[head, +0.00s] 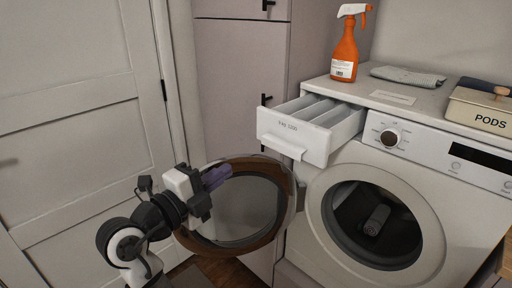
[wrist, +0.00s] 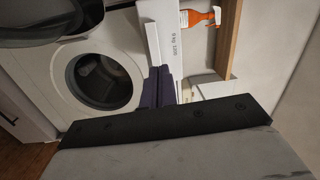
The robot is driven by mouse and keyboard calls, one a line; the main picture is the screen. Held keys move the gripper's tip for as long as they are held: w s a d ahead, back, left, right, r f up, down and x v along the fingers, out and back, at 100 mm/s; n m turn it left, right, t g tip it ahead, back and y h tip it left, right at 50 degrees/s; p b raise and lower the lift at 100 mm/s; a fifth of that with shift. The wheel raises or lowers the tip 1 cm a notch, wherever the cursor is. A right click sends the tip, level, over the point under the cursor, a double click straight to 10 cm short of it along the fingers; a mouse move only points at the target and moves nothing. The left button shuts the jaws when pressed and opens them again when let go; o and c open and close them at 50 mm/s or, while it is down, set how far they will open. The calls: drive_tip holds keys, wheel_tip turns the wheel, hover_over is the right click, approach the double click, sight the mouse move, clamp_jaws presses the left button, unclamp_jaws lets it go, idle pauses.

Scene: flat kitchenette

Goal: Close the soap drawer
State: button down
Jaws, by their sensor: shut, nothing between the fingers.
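The soap drawer (head: 300,130) is pulled out from the upper left of the washing machine (head: 440,215). Its white front carries small print and a handle lip, and its open top shows compartments. In the wrist view the drawer front (wrist: 153,42) stands just beyond the fingertips. My gripper (head: 222,176) is shut and empty. In the head view it is left of the drawer and lower, in front of the open round door. In the wrist view the dark purple fingers (wrist: 160,80) overlap the drawer's lower end; I cannot tell whether they touch it.
The round machine door (head: 245,208) hangs open below the drawer, close to my gripper. A dark item (head: 376,220) lies in the drum. An orange spray bottle (head: 345,48), a folded cloth (head: 407,76) and a PODS box (head: 482,112) are on top. A tall cabinet (head: 238,85) stands behind.

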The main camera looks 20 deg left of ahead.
drive_tip(key=f+m+g+h, duration=0.1)
drive_tip(key=m, duration=0.1)
drive_tip(key=p, duration=0.5)
approach(279, 150)
drive_tip(key=x, duration=0.5)
drive_tip(key=shift+w+r, duration=0.15)
drive_tip(key=shift+w, duration=0.1)
drive_tip(key=shift+w+d, duration=0.2)
drive_tip(key=shift+w, duration=0.4)
drive_tip(key=b+x, duration=0.8)
drive_tip(key=x, duration=1.1)
drive_tip(key=shift+w+d, duration=0.1)
drive_tip(key=shift+d, duration=0.15)
drive_tip(key=shift+w+d+r, duration=0.1)
drive_tip(key=shift+w+r, duration=0.05)
